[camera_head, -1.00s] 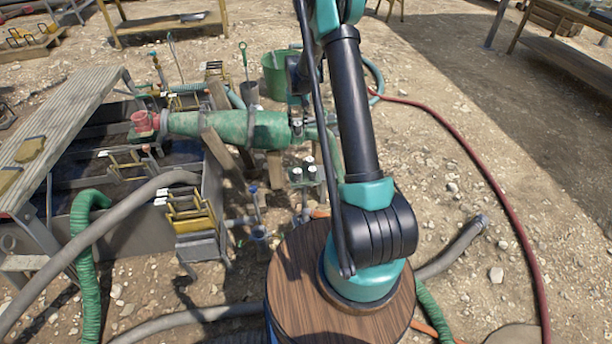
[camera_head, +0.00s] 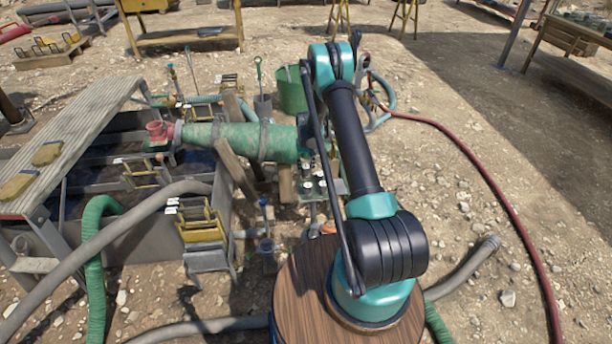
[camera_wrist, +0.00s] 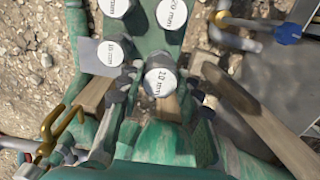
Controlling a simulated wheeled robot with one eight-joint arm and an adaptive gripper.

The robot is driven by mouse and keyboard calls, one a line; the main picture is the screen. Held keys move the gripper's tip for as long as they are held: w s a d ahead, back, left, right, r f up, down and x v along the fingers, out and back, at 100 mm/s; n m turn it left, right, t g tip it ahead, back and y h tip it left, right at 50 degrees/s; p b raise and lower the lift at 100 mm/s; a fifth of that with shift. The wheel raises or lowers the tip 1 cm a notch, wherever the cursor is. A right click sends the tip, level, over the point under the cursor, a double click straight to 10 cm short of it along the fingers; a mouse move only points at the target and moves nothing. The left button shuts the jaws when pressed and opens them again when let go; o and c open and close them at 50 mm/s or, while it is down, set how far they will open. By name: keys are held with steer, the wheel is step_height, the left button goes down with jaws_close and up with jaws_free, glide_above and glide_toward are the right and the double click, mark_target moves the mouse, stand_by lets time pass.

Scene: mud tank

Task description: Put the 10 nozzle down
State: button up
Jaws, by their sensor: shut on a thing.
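In the wrist view, a white-capped nozzle (camera_wrist: 160,81) sits between the fingers of my gripper (camera_wrist: 160,92), which is shut on it. Its cap label ends in "0 mm"; it looks like 20, but the first digit is hard to read. A green rack (camera_wrist: 148,40) lies just beyond it, bearing other white-capped nozzles (camera_wrist: 108,52) (camera_wrist: 172,12). I cannot tell whether the held nozzle touches the rack. In the head view, the rack (camera_head: 322,188) with white caps stands left of my arm; my gripper is not clear there.
A green tapered pipe (camera_head: 228,140) on wooden props runs beside the rack. Wooden props (camera_wrist: 265,125) flank my gripper. A blue-knobbed valve (camera_wrist: 288,33) is at the upper right, a yellow hook (camera_wrist: 58,125) at the left. A red hose (camera_head: 480,165) curves over open ground.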

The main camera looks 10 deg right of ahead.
mark_target(306, 175)
steer(key=shift+f, duration=2.6)
steer(key=o, duration=0.9)
steer(key=shift+f, duration=0.1)
